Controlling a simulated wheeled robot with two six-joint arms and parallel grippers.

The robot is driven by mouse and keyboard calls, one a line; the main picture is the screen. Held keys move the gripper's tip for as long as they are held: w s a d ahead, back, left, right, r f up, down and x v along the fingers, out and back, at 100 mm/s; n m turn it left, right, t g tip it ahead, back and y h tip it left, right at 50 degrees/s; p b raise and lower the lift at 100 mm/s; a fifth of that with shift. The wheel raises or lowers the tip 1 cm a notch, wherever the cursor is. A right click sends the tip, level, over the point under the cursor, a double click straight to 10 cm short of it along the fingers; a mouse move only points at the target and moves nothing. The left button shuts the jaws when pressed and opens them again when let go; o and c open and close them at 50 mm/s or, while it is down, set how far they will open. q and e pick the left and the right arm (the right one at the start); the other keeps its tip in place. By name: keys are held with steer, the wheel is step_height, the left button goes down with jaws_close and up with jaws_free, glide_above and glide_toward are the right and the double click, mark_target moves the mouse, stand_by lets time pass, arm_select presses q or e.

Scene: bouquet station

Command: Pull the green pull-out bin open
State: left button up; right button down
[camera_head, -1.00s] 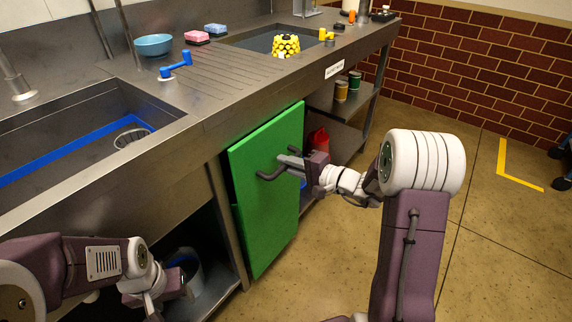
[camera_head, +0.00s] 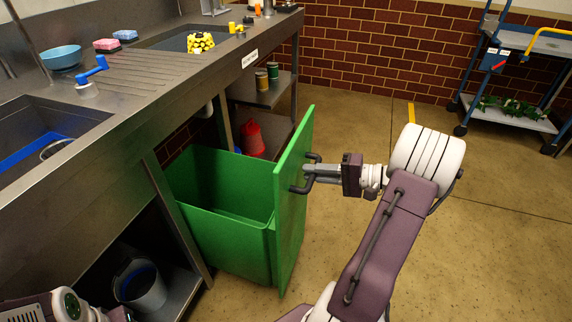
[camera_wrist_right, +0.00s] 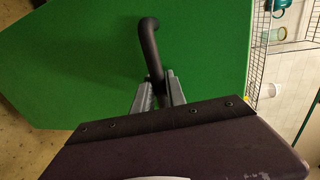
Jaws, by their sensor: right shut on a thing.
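The green pull-out bin (camera_head: 222,216) stands out from under the steel counter, its open top and empty-looking inside showing. Its green front panel (camera_head: 292,205) is upright and well clear of the counter front. My right gripper (camera_head: 308,172) is shut on the dark bar handle (camera_head: 298,187) on that panel. In the right wrist view the handle (camera_wrist_right: 150,45) runs down between the two fingers (camera_wrist_right: 158,90), against the green panel. My left arm shows only at the bottom left edge; its gripper jaws cannot be made out.
The steel counter (camera_head: 150,100) with sinks runs along the left. A grey bucket (camera_head: 140,287) sits on the shelf below it. A red container (camera_head: 252,139) stands behind the bin. A cart (camera_head: 510,115) stands at the far right. The floor right of the bin is clear.

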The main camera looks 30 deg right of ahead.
steer(key=shift+f+p+v, duration=0.15)
steer(key=shift+f+v, duration=0.1)
steer(key=shift+v, duration=0.9)
steer(key=shift+f+p+v, duration=0.15)
steer(key=shift+f+v, duration=0.1)
steer(key=shift+v, duration=0.9)
steer(key=shift+s, duration=0.1)
steer(key=c, duration=1.4)
jaws_free()
steer(key=shift+o, duration=0.2)
steer(key=shift+d, duration=0.1)
steer(key=p+v, duration=0.4)
steer(key=v, duration=0.5)
